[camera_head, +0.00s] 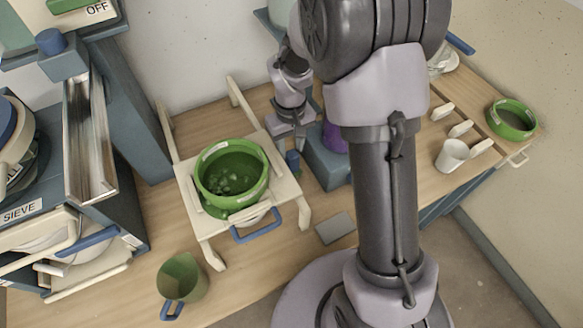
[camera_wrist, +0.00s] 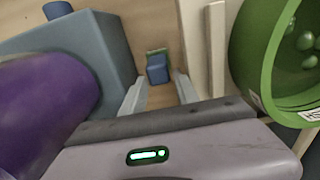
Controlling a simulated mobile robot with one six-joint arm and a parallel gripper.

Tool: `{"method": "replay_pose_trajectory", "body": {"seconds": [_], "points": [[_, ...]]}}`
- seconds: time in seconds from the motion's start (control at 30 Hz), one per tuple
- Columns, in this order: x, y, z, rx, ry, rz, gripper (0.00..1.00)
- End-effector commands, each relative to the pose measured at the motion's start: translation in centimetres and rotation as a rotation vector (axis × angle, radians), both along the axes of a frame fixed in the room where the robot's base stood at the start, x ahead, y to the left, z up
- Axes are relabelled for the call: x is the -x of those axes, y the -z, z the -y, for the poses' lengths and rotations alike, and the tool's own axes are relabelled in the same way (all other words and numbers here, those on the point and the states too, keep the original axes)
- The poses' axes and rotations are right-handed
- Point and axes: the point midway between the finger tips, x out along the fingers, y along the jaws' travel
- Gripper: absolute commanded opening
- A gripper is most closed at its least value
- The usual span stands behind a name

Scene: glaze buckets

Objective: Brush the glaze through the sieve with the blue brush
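The green sieve (camera_head: 232,172), a round bowl with lumpy dark green glaze (camera_head: 230,182) inside, sits on a cream frame (camera_head: 207,222). Its edge shows at the right of the wrist view (camera_wrist: 268,60). A small upright blue piece (camera_head: 292,160), seemingly the blue brush, stands right of the sieve. In the wrist view a blue block with a green strip (camera_wrist: 157,70), likely the same piece, lies between and beyond my fingers. My gripper (camera_head: 289,138) is open, pointing down above it and apparently not touching. The brush's lower part is hidden.
A blue-grey box (camera_head: 328,170) holding a purple object (camera_head: 335,138) stands close right of my gripper. A green jug (camera_head: 181,278) is at the front left. The SIEVE-labelled cabinet (camera_head: 110,230) stands left.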

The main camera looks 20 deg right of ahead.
Motion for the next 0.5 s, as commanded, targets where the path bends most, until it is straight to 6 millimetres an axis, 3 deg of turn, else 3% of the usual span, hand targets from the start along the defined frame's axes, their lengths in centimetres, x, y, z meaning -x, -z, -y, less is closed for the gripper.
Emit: {"method": "replay_pose_trajectory", "body": {"seconds": [0.17,0.4,0.5], "points": [[0.1,1.8,0.1,0.0,0.0,-0.001,0.36],[0.5,6.2,0.3,0.0,0.002,-0.001,0.36],[0.5,6.2,0.3,0.0,0.002,0.001,0.36]]}}
